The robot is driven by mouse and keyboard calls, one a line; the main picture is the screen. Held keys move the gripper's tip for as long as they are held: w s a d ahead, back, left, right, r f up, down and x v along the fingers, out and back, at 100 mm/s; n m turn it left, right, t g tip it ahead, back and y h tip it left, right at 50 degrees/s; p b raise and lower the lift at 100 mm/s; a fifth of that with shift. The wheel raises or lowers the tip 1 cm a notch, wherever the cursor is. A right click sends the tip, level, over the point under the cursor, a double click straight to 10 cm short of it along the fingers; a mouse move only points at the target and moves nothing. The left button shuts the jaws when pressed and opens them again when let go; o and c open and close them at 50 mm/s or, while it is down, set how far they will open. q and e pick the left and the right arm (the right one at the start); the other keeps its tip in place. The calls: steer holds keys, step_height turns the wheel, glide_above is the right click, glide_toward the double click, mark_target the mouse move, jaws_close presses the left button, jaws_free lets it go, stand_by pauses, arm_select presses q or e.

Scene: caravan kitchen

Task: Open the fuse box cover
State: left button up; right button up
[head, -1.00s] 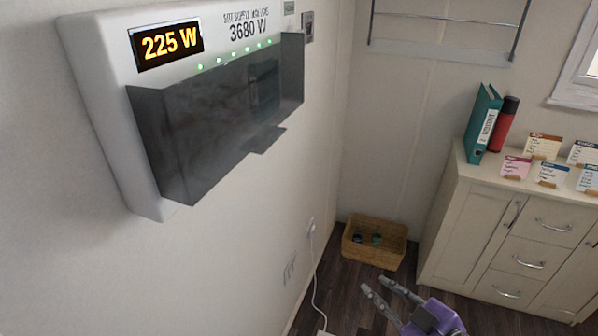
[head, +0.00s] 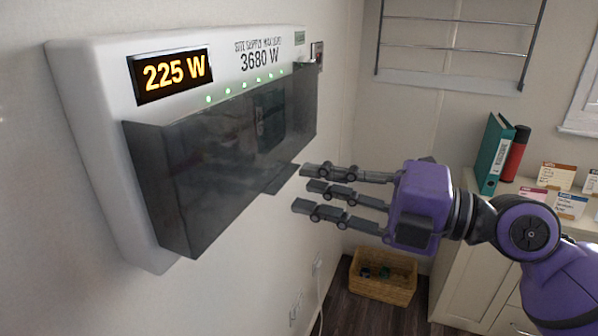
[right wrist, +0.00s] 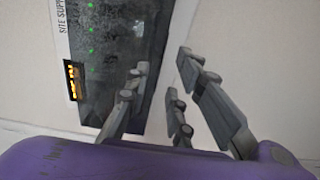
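The fuse box (head: 95,130) is a white wall unit with an orange "225 W" display and a row of green lights. Its smoky, see-through cover (head: 205,185) is down over the lower front. A small dark tab (head: 283,180) sticks out from the cover's lower edge. My right gripper (head: 303,188) has its fingers spread and empty, with the tips just right of the tab; I cannot tell whether they touch it. In the right wrist view the fingers (right wrist: 165,80) are apart in front of the cover (right wrist: 112,60). My left gripper is not in view.
A cabinet (head: 455,240) stands at the right with a teal binder (head: 494,155), a red cylinder (head: 515,153) and several cards on top. A wicker basket (head: 382,287) sits on the floor below my right gripper. A wall rack (head: 455,45) hangs at the back.

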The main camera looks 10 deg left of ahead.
mark_target(289, 179)
steer(key=shift+w+a+r+p, duration=0.15)
steer(key=shift+a+p, duration=0.1)
steer(key=shift+a, duration=0.35)
steer(key=shift+a+r+p, duration=0.15)
steer(key=shift+a+p, duration=0.05)
steer(key=shift+a, duration=0.35)
steer(key=shift+w+a+f, duration=0.1)
steer(key=shift+a+f, duration=0.15)
steer(key=shift+a, duration=0.15)
steer(key=shift+c, duration=0.5)
jaws_close()
